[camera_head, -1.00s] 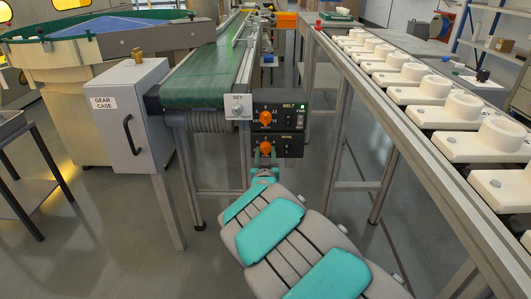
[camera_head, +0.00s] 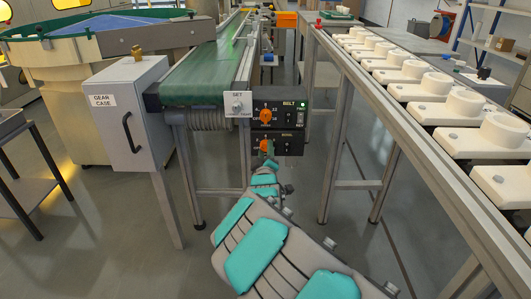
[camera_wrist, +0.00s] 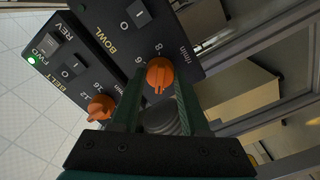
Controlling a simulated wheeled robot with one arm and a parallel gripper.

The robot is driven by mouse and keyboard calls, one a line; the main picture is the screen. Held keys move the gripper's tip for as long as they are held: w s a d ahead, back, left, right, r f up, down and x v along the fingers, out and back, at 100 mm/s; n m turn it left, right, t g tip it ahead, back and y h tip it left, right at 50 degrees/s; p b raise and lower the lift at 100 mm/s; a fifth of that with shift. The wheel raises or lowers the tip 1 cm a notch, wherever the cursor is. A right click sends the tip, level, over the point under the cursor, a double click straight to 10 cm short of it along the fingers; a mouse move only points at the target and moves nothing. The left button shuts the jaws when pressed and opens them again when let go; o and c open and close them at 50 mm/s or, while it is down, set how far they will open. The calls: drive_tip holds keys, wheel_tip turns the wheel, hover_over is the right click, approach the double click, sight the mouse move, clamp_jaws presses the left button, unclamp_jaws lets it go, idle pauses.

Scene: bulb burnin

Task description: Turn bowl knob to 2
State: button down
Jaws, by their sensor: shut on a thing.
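The orange bowl knob (camera_head: 265,146) is on the lower dark control panel at the conveyor's end. In the wrist view the bowl knob (camera_wrist: 160,73) sits between the two dark green fingers of my gripper (camera_wrist: 160,80), which is shut on it. The panel's "BOWL" label and the marks 6 and 8 show beside the knob there. The mark 2 is not readable, and I cannot tell exactly where the knob points. In the head view my gripper (camera_head: 268,160) reaches the knob from below and hides part of it.
The orange belt knob (camera_wrist: 100,107) is close beside my left finger; it also shows just above in the head view (camera_head: 266,116). A green belt conveyor (camera_head: 200,75) and grey gear case (camera_head: 130,115) stand left. A rail with white fixtures (camera_head: 455,108) runs along the right.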

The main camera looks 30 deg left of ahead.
drive_tip(key=shift+n, duration=0.6)
drive_tip(key=shift+c, duration=2)
unclamp_jaws()
drive_tip(key=shift+s, duration=0.15)
drive_tip(key=shift+s+d, duration=0.1)
drive_tip(key=shift+s, duration=0.15)
drive_tip(key=v, duration=0.7)
